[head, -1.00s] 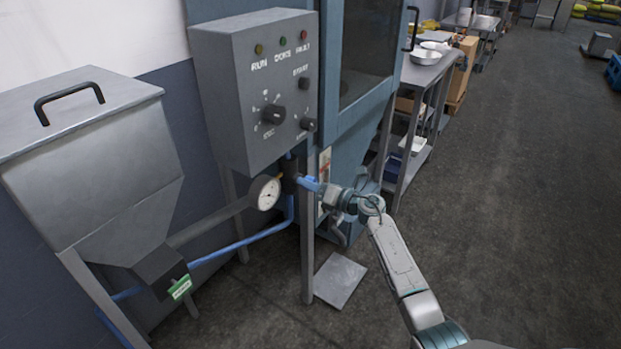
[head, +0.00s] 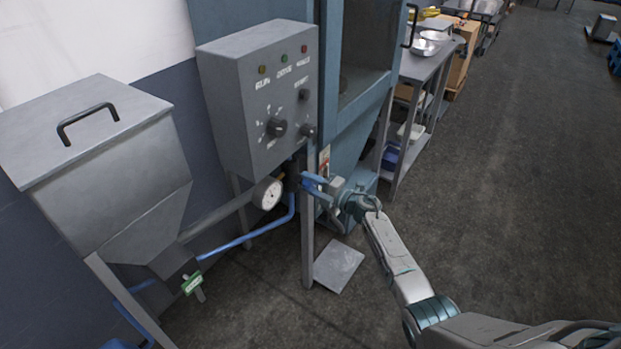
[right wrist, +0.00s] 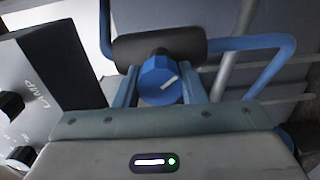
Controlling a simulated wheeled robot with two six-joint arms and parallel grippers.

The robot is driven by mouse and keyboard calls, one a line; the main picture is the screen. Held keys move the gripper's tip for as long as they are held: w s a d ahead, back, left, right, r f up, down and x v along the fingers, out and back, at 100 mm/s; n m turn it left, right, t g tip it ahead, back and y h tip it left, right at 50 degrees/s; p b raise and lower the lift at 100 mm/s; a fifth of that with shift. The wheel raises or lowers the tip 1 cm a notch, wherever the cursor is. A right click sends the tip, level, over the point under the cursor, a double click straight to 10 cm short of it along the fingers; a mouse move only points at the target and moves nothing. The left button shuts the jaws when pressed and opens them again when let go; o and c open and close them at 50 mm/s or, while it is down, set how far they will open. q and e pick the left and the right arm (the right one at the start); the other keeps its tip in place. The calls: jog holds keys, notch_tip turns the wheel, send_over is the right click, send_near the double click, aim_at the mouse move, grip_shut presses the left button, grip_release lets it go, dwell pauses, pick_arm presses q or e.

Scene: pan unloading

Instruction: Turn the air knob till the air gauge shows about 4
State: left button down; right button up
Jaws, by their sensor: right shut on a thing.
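The air gauge (head: 267,193) is a round white dial below the grey control box; its needle is too small to read. The air knob (right wrist: 160,80) is blue with a white mark and sits on a dark regulator body (right wrist: 158,45) in the right wrist view. The mark points to the upper right there. My right gripper (head: 312,184) is at the regulator, just right of the gauge. In the right wrist view its two blue fingers (right wrist: 160,90) stand on either side of the knob and are shut on it. My left gripper is not in view.
The grey control box (head: 262,100) with lamps and knobs hangs above the gauge. A grey hopper (head: 105,170) stands at the left, with a blue pipe (head: 245,240) running toward the regulator. A metal post (head: 307,240) stands just below my gripper. Open floor lies at the right.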

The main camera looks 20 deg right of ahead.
jog(key=m+p, duration=0.1)
jog(key=m, duration=0.1)
jog(key=shift+r+m+p, duration=0.15)
jog(key=shift+m+p, duration=1.15)
jog(key=shift+m, duration=0.8)
jog(key=o, duration=1)
jog(key=b+v, duration=0.1)
jog(key=v, duration=0.9)
jog(key=shift+s+d, duration=0.3)
jog(key=shift+f, duration=0.25)
